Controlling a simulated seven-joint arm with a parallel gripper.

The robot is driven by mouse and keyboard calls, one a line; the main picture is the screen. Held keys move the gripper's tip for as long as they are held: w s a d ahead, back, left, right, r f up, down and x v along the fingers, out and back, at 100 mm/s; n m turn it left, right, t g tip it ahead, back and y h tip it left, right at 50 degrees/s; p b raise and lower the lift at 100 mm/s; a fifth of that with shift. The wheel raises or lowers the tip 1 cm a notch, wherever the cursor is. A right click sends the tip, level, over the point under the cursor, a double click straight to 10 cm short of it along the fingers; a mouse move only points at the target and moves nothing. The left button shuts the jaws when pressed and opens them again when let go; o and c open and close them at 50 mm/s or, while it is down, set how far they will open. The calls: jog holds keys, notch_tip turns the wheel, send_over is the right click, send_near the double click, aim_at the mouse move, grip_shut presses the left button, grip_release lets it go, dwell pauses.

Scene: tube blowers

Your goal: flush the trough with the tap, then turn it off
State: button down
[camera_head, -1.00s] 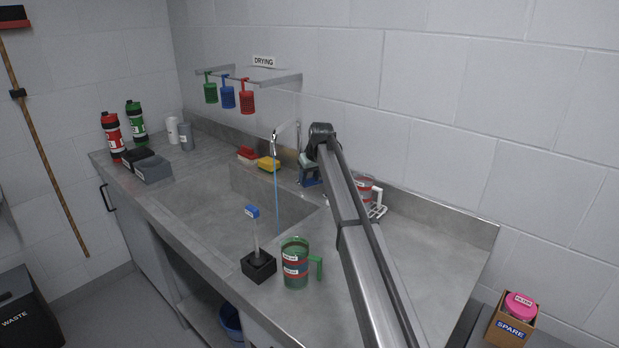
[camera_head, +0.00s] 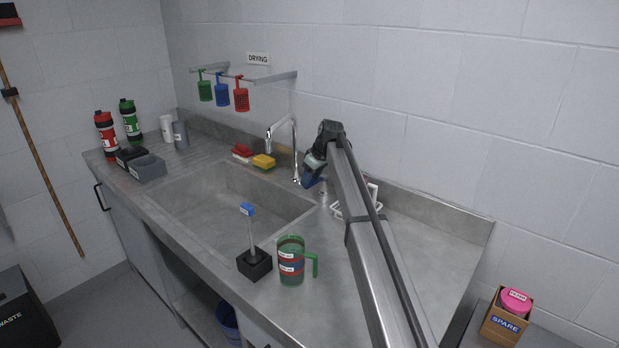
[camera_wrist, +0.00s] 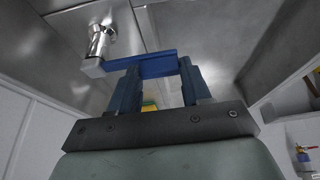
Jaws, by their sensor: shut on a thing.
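The chrome tap (camera_head: 284,126) stands at the back rim of the trough (camera_head: 205,212). No water stream shows below its spout. My gripper (camera_head: 310,180) is at the tap's base, just right of its upright pipe. In the wrist view, my gripper (camera_wrist: 158,82) is shut on the blue tap lever (camera_wrist: 150,62), which joins the chrome tap body (camera_wrist: 98,40). The trough floor looks bare grey, and its near part is partly hidden by the front rim.
A green-handled jug (camera_head: 291,262) and a black block with a blue-topped stick (camera_head: 254,264) stand on the front counter. A white rack stands partly hidden behind my arm.

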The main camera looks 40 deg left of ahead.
jog(key=c, duration=0.5)
grip_release()
jog(key=v, duration=1.4)
